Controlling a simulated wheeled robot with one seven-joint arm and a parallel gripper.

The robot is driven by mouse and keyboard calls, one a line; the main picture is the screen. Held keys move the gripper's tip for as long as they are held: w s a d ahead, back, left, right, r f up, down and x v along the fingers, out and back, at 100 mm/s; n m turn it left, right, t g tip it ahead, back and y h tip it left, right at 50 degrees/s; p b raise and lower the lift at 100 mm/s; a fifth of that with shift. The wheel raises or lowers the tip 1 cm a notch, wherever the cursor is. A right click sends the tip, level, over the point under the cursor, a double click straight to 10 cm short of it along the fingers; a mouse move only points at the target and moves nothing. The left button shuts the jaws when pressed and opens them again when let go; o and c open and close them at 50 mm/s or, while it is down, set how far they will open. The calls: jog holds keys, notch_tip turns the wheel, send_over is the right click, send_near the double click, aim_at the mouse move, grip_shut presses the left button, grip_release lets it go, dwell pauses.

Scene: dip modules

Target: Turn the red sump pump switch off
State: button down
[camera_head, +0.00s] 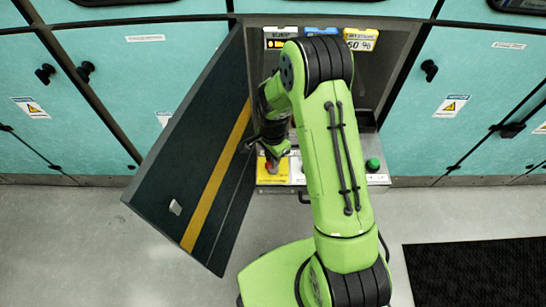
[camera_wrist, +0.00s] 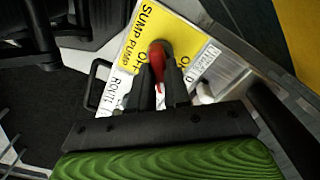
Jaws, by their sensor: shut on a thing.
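The red sump pump switch (camera_wrist: 158,56) is a red lever on a yellow plate (camera_wrist: 163,22) lettered "SUMP PUMP" in the wrist view. My gripper (camera_wrist: 161,78) is shut on the red switch, one dark finger on each side of it. The "OFF" and "ON" lettering beside the switch is partly covered by the fingers. In the head view the yellow plate (camera_head: 272,176) is at the front left of the panel, with a bit of red showing below my gripper (camera_head: 277,151).
An open dark cabinet door (camera_head: 165,190) with a yellow stripe stands close on the left of my arm. A green button (camera_head: 373,164) is on the panel's right. Teal cabinets line the wall. A black mat (camera_head: 480,270) lies on the floor at right.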

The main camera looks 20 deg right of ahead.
jog(key=m, duration=0.4)
jog(key=shift+m+b, duration=0.35)
jog(key=shift+m, duration=1.45)
jog(key=c, duration=1.1)
grip_release()
notch_tip(320, 180, up, 16)
jog(key=p, duration=0.4)
jog(key=shift+f, duration=0.1)
